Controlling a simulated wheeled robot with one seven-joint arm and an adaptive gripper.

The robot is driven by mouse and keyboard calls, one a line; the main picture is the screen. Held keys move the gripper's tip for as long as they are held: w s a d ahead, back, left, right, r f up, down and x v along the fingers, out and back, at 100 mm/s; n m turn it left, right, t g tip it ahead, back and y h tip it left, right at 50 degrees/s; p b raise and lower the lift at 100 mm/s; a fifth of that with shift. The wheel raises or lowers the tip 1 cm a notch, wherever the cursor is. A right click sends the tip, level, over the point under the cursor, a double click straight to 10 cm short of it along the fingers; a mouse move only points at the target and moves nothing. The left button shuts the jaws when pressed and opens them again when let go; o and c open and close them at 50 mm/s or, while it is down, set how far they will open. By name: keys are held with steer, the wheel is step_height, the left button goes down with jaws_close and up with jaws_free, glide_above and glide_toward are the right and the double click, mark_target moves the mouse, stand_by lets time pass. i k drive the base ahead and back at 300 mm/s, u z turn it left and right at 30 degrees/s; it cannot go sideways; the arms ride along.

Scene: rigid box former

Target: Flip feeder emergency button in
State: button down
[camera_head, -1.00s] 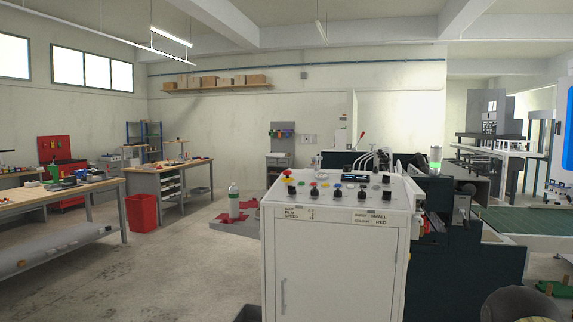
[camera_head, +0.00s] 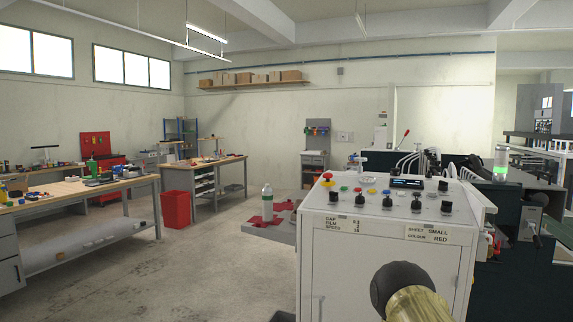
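The feeder's control cabinet (camera_head: 385,262) is a white box with a sloped panel on top. The emergency button (camera_head: 327,177) is a red mushroom head on a yellow base at the panel's left end. Nothing touches it. Whether it is pushed in or out is too small to tell. A dark rounded part with a brass-coloured cylinder, which looks like my arm, shows low at the right in front of the cabinet door. No gripper fingers can be made out.
The panel also holds several black knobs (camera_head: 387,201), coloured buttons and a small display (camera_head: 407,183). A bottle (camera_head: 267,203) stands on a low platform left of the cabinet. A red bin (camera_head: 177,210) and workbenches are further left. The floor (camera_head: 190,275) between is clear.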

mark_target(327, 175)
steer(key=z, duration=0.1)
steer(key=i, duration=0.9)
steer(key=z, duration=0.7)
